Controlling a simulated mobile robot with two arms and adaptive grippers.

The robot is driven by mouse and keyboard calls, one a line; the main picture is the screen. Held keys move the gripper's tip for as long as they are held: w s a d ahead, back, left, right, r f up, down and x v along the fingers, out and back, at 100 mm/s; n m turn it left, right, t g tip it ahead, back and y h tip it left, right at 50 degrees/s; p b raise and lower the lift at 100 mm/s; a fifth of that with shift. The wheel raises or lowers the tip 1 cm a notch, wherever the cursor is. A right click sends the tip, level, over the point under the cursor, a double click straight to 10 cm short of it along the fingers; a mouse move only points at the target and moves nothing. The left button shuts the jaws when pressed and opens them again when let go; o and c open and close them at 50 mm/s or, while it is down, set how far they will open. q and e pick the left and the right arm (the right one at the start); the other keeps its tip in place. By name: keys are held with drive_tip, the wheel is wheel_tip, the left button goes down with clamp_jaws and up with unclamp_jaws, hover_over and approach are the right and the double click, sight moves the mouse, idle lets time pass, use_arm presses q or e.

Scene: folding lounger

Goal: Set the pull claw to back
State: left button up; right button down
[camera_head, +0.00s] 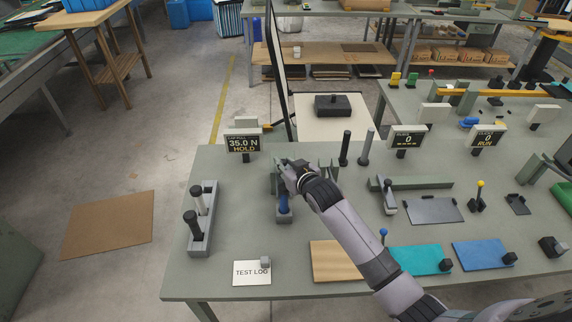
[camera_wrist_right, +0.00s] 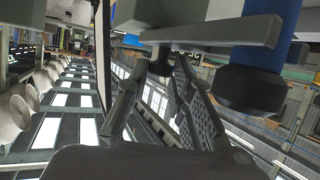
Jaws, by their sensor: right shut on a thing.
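My right gripper (camera_head: 284,174) reaches in from the lower right over the grey pull fixture (camera_head: 284,217) behind the table's front left. It is shut on a grey part of that fixture, which looks like the pull claw. In the right wrist view the grey bar of the claw (camera_wrist_right: 215,33) runs across the top, by the fingertips (camera_wrist_right: 152,62). The blue cylinder (camera_head: 284,202) with a dark collar is right beside it; it also shows in the right wrist view (camera_wrist_right: 262,25). My gripper and wrist hide much of the claw. My left gripper is not in view.
A display (camera_head: 243,143) reading 35.0 N HOLD stands behind left. A grey block with two black-capped posts (camera_head: 202,220) is to the left, two posts (camera_head: 355,150) to the right. A TEST LOG card (camera_head: 250,274) and a wooden board (camera_head: 335,262) lie in front.

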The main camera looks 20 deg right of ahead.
idle(0.3)
drive_tip(key=w+b, duration=0.1)
drive_tip(key=w, duration=0.1)
drive_tip(key=w+d, duration=0.1)
drive_tip(key=w, duration=0.1)
drive_tip(key=shift+w+d+f+b, duration=0.1)
drive_tip(key=shift+w+d+b, duration=0.05)
drive_tip(key=shift+w+b, duration=0.2)
drive_tip(key=shift+w+d, duration=0.15)
drive_tip(key=shift+w, duration=0.1)
drive_tip(key=shift+r, duration=0.25)
drive_tip(key=c, duration=1.8)
unclamp_jaws()
drive_tip(key=o, duration=0.4)
drive_tip(key=shift+w+f, duration=0.1)
drive_tip(key=shift+f, duration=0.05)
drive_tip(key=shift+c, duration=0.2)
drive_tip(key=shift+s, duration=0.2)
drive_tip(key=s+d, duration=0.1)
drive_tip(key=s, duration=1.2)
drive_tip(key=shift+d+r, duration=0.2)
drive_tip(key=shift+r, duration=0.05)
drive_tip(key=shift+w, duration=0.1)
